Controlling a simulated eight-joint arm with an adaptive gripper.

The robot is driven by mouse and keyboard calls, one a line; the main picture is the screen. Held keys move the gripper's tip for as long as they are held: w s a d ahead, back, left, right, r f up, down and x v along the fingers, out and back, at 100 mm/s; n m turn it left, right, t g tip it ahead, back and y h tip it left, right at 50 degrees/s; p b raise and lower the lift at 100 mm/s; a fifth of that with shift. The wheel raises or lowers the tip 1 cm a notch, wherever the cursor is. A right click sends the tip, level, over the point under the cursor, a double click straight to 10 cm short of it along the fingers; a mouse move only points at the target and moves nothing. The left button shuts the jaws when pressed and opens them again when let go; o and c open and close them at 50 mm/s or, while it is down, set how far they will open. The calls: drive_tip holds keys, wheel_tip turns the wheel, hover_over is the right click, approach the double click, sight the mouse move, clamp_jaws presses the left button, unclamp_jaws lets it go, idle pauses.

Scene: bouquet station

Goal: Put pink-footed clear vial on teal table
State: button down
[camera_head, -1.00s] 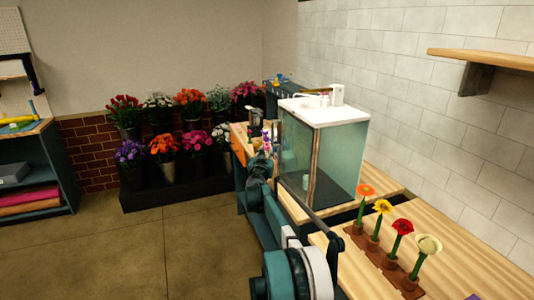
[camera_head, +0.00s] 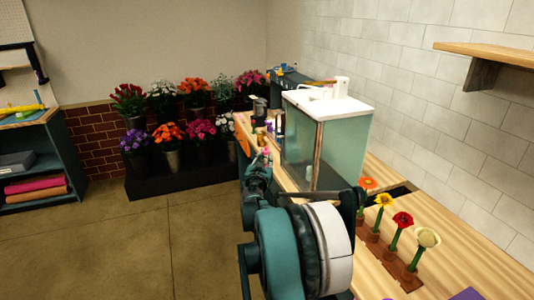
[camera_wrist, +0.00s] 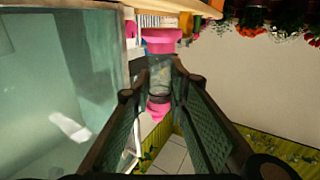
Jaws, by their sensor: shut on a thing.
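My gripper (camera_wrist: 164,78) is shut on the pink-footed clear vial (camera_wrist: 160,72) in the wrist view. The vial has a clear body, a wide pink part at one end and a smaller pink part at the other. The fingers lie on both sides of its body. In the head view my arm hides most of the gripper, and a small pink spot shows at its far end. A dark teal table (camera_head: 254,87) seems to stand at the far end of the counter, with small items on it.
A glass tank (camera_head: 342,145) with a white top stands on the wooden counter (camera_head: 450,250), close beside my arm; its pane also fills the left of the wrist view. A rack of single flowers (camera_head: 375,245) stands nearer. Potted bouquets (camera_head: 170,140) line the back wall. The floor at left is clear.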

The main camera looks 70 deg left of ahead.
drive_tip(key=shift+v, duration=0.85)
idle(0.6)
drive_tip(key=w+d+r+g, duration=0.1)
drive_tip(key=d+r, duration=0.2)
drive_tip(key=d, duration=0.2)
drive_tip(key=w+d+r+n+g+y, duration=0.1)
drive_tip(key=w+d+r, duration=0.1)
drive_tip(key=d, duration=0.3)
drive_tip(key=w+d+r+n+g, duration=0.1)
drive_tip(key=w+d+r, duration=0.1)
drive_tip(key=d+r, duration=0.2)
drive_tip(key=shift+w+d+r+b, duration=0.25)
drive_tip(key=shift+d+b, duration=0.1)
drive_tip(key=shift+d, duration=0.15)
drive_tip(key=shift+w+d+r+y, duration=0.1)
drive_tip(key=shift+d+r+y, duration=0.1)
drive_tip(key=shift+d, duration=0.25)
drive_tip(key=shift+d+r+y, duration=0.1)
drive_tip(key=shift+d+r, duration=0.05)
drive_tip(key=shift+d, duration=0.25)
